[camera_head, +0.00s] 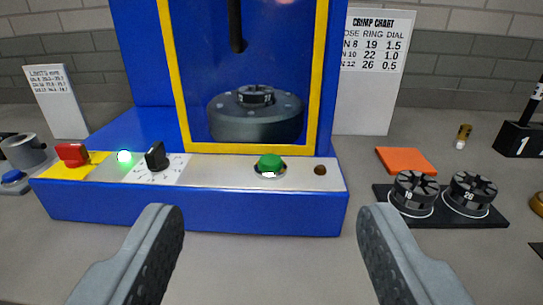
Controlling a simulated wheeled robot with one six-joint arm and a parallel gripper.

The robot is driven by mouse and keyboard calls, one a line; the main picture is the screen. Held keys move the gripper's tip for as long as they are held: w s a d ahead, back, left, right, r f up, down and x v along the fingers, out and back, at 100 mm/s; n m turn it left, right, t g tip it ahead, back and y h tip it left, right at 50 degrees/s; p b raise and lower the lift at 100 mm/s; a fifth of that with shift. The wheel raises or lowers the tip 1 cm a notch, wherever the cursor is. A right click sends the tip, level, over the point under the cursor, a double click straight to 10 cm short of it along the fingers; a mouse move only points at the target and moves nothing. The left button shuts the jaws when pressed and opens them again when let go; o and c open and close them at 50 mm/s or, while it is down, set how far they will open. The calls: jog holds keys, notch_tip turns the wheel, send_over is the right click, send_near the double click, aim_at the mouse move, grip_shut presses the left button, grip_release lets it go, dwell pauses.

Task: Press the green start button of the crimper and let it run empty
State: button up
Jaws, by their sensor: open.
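The blue crimper (190,212) stands in front of me with a yellow-framed opening. The green start button (270,162) sits in a metal ring on its silver front panel, right of the panel's middle. Left of it on the panel are a black dial (156,156), a lit green lamp (124,156) and a red switch (73,154) on a yellow plate. A dark die ring (255,97) sits inside the opening; no hose shows there. My gripper (265,225) is open and empty, its fingers apart on either side below the button, not touching it.
Two dies (415,190) numbered 19 and 26 rest on a black tray at right, near an orange pad (405,161) and a small brass fitting (463,136). A crimp chart (368,90) stands behind. A grey cylinder (24,151) is at far left. Bench before the crimper is clear.

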grip_shut()
dwell(0.3)
dwell(1.5)
